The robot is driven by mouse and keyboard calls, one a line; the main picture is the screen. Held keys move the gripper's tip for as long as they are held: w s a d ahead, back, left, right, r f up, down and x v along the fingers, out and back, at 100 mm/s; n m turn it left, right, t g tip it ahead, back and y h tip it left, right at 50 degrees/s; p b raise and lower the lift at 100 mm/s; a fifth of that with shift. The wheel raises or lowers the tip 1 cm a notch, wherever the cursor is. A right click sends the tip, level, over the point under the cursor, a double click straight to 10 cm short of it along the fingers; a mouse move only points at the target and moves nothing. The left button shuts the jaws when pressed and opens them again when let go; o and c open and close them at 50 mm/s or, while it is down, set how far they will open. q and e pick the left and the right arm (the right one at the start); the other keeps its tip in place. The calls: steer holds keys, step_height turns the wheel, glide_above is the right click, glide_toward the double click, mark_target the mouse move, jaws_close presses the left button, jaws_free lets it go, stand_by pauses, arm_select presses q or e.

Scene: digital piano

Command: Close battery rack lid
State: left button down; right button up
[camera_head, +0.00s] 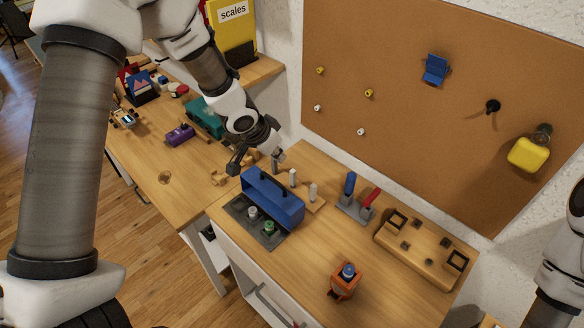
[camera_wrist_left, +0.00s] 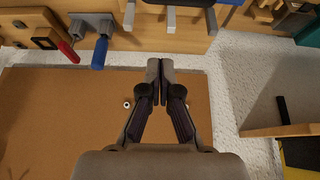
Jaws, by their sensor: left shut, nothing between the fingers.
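The battery rack has a blue lid (camera_head: 272,200) that stands raised and open along the back of a grey base (camera_head: 242,221). A white-topped battery (camera_head: 253,212) and a green battery (camera_head: 268,227) stand in the base. My left gripper (camera_head: 278,154) is just above and behind the raised lid, towards the corkboard, with a small visible gap to it. In the left wrist view its fingers (camera_wrist_left: 160,73) are shut together and empty. My right gripper is out of view; only part of the right arm shows at the right edge.
A holder with blue (camera_head: 350,183) and red (camera_head: 370,198) handles and a wooden block (camera_head: 420,250) lie to the right. An orange object (camera_head: 345,284) stands in front. The corkboard (camera_head: 430,120) rises behind. Table space before the holder is clear.

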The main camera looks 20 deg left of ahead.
arm_select(q)
steer(key=p, duration=0.1)
glide_above(279, 189)
steer(key=w, duration=0.1)
steer(key=f, duration=0.8)
steer(key=shift+w+d+f, duration=0.1)
steer(key=shift+d+f, duration=0.1)
steer(key=shift+f, duration=0.05)
steer(key=shift+s+a, duration=0.2)
steer(key=shift+s, duration=0.3)
steer(key=shift+w+d+f, duration=0.1)
steer(key=shift+w+f, duration=0.05)
